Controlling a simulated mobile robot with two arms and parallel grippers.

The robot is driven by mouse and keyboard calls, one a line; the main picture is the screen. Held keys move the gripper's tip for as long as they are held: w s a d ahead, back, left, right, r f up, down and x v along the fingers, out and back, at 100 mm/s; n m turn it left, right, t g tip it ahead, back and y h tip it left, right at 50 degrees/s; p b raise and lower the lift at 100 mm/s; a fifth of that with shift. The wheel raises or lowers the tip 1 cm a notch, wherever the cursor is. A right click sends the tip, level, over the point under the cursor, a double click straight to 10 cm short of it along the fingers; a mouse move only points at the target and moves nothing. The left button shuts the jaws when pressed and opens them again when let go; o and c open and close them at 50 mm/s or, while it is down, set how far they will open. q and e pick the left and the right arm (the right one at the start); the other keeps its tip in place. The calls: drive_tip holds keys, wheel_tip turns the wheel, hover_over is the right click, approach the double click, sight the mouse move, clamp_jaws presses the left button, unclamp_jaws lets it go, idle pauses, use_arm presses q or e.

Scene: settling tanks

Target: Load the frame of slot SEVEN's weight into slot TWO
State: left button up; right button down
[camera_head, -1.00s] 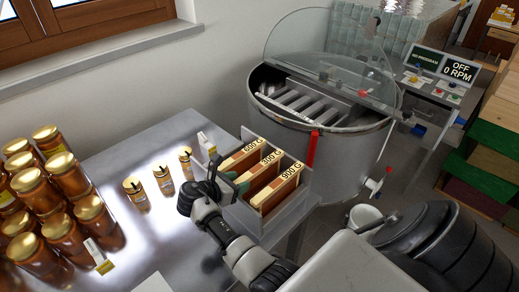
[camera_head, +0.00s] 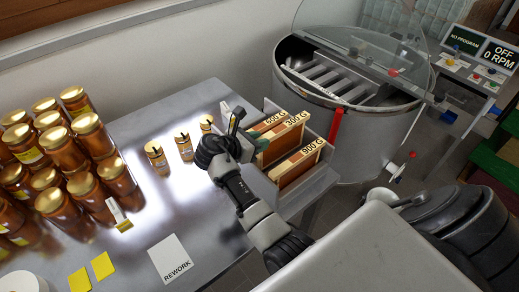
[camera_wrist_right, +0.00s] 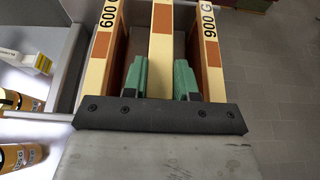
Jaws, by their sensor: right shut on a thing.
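A grey open box (camera_head: 318,188) holds wooden honey frames. The 600 G frame (camera_head: 270,119) is at its back and the 900 G frame (camera_head: 300,164) at its front. The 300 G frame (camera_head: 290,131) is between them and looks slightly raised. My right gripper (camera_head: 261,145) is shut on the 300 G frame's top bar. In the right wrist view its green fingers (camera_wrist_right: 164,78) lie on both sides of the middle bar. The steel extractor drum (camera_head: 350,125) stands behind the box with its clear lid (camera_head: 375,35) raised. I cannot read slot numbers. My left gripper is not in view.
The control panel (camera_head: 480,60) reads "NO PROGRAM", "OFF 0 RPM". On the steel table (camera_head: 150,210) stand several large honey jars (camera_head: 60,150), three small jars (camera_head: 185,147) and a REWORK card (camera_head: 175,262). A red upright bar (camera_head: 335,128) stands between box and drum.

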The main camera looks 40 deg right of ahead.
wheel_tip(320, 180, up, 5)
drive_tip(key=shift+a, duration=0.1)
drive_tip(key=shift+r, duration=0.15)
